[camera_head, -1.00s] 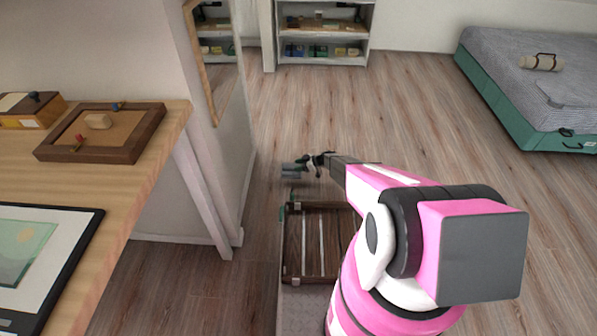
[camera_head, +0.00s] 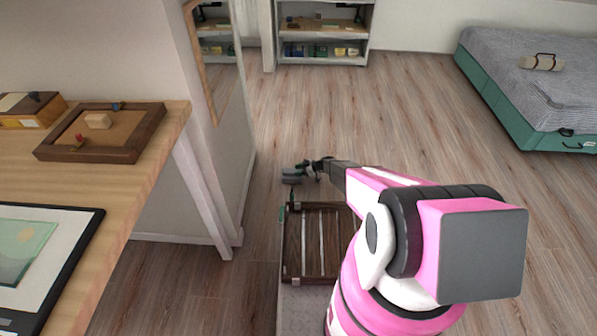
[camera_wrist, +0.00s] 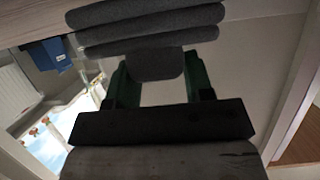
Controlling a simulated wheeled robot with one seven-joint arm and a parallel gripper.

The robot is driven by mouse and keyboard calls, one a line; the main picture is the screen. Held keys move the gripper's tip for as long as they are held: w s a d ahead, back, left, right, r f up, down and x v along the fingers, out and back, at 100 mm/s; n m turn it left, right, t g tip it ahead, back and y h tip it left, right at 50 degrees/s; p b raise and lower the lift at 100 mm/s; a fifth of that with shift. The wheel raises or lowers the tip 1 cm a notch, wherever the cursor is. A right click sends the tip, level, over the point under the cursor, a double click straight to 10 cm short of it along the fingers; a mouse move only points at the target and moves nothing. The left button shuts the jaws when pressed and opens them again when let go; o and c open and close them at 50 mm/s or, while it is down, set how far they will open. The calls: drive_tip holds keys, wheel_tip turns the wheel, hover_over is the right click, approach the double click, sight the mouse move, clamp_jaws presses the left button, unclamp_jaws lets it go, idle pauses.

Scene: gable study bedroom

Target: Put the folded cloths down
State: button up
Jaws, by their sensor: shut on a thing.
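The folded cloths (camera_wrist: 150,24) are a grey stack of several layers at the top of the wrist view. My gripper (camera_wrist: 158,72) has its green-sided fingers shut on a grey part of the stack. In the head view, my gripper (camera_head: 308,170) is stretched out ahead, with the small grey cloths (camera_head: 291,180) at its left side, over the floor just beyond the slatted wooden rack. I cannot tell how high they are held. My arm hides part of the rack.
The dark slatted rack (camera_head: 318,277) lies low in front of me. A wooden desk (camera_head: 150,185) with a tray (camera_head: 60,154) stands at left. A shelf (camera_head: 322,60) is at the back and a bed (camera_head: 560,85) at right. The floor (camera_head: 410,110) between is clear.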

drive_tip(key=shift+f, duration=0.7)
drive_tip(key=o, duration=0.8)
drive_tip(key=shift+f, duration=0.1)
drive_tip(key=shift+o, duration=0.8)
drive_tip(key=shift+f, duration=0.2)
drive_tip(key=shift+w, duration=0.1)
drive_tip(key=shift+r, duration=0.25)
drive_tip(key=a+r+v, duration=0.1)
drive_tip(key=v, duration=1.1)
drive_tip(key=s+d+r+m+h, duration=0.3)
drive_tip(key=s+r+m, duration=0.3)
drive_tip(key=s+r, duration=0.5)
drive_tip(key=s+d+r+m+h, duration=0.4)
drive_tip(key=s+r, duration=0.7)
drive_tip(key=r, duration=0.8)
drive_tip(key=s+d+r+m+h, duration=0.3)
drive_tip(key=s+r+m+h, duration=0.3)
drive_tip(key=s+r, duration=0.5)
wheel_tip(320, 180, up, 5)
drive_tip(key=shift+s+d+f+m+h, duration=0.2)
drive_tip(key=shift+s+d+m+h, duration=0.1)
drive_tip(key=shift+m, duration=0.5)
